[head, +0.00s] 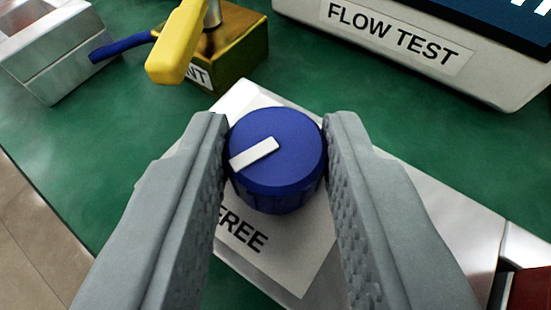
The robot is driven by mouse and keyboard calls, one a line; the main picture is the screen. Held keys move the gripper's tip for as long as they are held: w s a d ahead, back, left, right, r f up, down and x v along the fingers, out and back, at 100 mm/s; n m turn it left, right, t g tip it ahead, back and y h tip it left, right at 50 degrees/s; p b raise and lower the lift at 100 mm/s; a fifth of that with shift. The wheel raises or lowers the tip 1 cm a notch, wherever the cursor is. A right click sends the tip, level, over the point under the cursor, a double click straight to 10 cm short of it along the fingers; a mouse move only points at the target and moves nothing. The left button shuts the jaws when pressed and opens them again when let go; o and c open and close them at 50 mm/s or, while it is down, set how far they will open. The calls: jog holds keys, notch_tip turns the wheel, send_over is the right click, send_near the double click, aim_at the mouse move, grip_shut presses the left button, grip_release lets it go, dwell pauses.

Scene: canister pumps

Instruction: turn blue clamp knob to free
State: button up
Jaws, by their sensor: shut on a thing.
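The blue clamp knob (285,165) is in the middle of the head view, on a pale metal block (440,215). It is round, with a white pointer bar on top that points to the lower left. My gripper (277,160) is shut on the knob, one grey finger on its left side and one on its right. The word FREE (242,230) is printed on a white label below and left of the knob. The rest of the label is partly hidden by the fingers and the knob.
A brass block (243,50) with a yellow lever (180,42) stands behind the knob. A metal block (50,45) with a blue handle is at upper left. A FLOW TEST box (480,75) is at upper right. Green bench top (100,150) is clear at left.

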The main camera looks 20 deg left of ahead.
dwell(0.3)
jog(key=o, duration=1)
jog(key=shift+c, duration=0.2)
jog(key=v, duration=1.7)
jog(key=shift+s, duration=0.2)
jog(key=shift+d, duration=0.1)
